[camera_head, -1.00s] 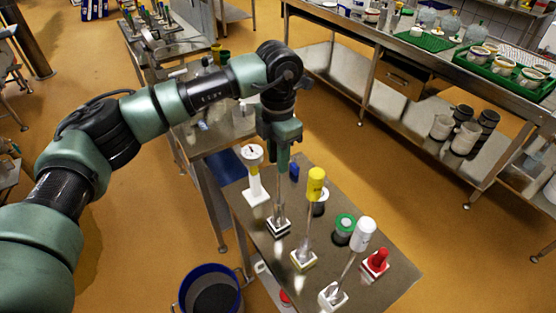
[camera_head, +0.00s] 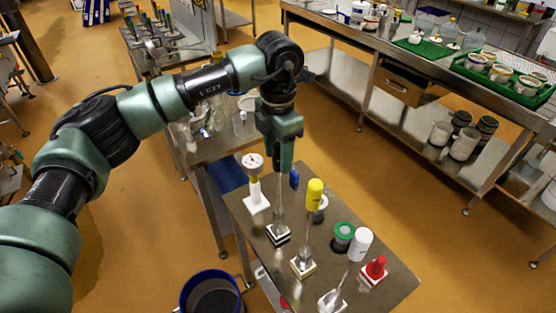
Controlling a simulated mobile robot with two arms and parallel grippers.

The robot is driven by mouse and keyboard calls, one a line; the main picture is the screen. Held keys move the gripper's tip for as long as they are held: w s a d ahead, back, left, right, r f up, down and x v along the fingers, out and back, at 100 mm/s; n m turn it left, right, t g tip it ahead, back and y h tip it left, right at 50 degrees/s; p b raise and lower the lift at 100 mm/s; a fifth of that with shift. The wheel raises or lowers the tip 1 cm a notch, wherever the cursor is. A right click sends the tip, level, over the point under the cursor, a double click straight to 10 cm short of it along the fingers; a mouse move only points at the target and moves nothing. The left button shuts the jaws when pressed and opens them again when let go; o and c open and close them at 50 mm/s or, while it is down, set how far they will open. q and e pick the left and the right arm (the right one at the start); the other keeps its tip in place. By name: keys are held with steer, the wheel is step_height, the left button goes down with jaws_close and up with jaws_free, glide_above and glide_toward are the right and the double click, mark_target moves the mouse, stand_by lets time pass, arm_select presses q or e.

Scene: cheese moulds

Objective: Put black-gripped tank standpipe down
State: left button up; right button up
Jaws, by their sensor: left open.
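The tank standpipe (camera_head: 280,208) below my left gripper is a thin metal pipe standing upright in a square black-and-white base (camera_head: 278,234) on the steel table (camera_head: 345,222). Its upper end and any black grip are hidden by the jaws. My left gripper (camera_head: 284,166) points down over the pipe's top, its jaws open around or just above it; I cannot tell which. A yellow-gripped standpipe (camera_head: 314,195) and a white-gripped standpipe (camera_head: 359,245) stand to the right in similar bases. My right gripper is out of view.
A white stand with a gauge (camera_head: 254,164) is close left of the gripper; a blue object (camera_head: 294,179) is behind it. A green-rimmed cup (camera_head: 343,233) and red piece (camera_head: 375,268) stand right. A blue-rimmed bucket (camera_head: 187,286) is on the floor.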

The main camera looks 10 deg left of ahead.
arm_select(q)
step_height(320, 180, up, 7)
steer(key=shift+f+p, duration=0.1)
steer(key=shift+p, duration=1.15)
steer(key=shift+r, duration=0.45)
steer(key=shift+f, duration=0.1)
